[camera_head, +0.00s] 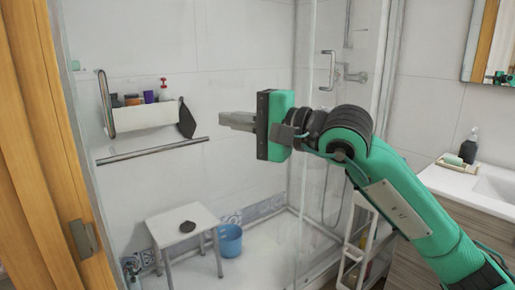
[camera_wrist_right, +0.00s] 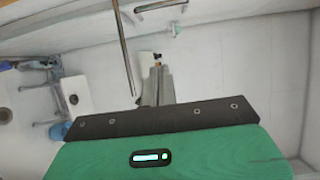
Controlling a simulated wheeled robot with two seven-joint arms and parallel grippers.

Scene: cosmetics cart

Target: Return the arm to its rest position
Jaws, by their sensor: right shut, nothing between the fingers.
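My right arm (camera_head: 395,195) comes in from the lower right in the head view, green and black, and reaches up to the left. Its gripper (camera_head: 222,121) points left in the air in front of the shower area. The fingers are shut and hold nothing. In the right wrist view the shut gripper fingers (camera_wrist_right: 158,72) point away from the camera beyond the green gripper body. My left gripper is not in view.
A wall shelf (camera_head: 145,117) with bottles and a rail (camera_head: 150,151) are on the shower wall. A white stool (camera_head: 182,224) and blue bucket (camera_head: 229,240) stand below. Glass shower panels (camera_head: 318,130) are close to the arm. A sink counter (camera_head: 455,183) is at right, a wooden door frame (camera_head: 45,150) at left.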

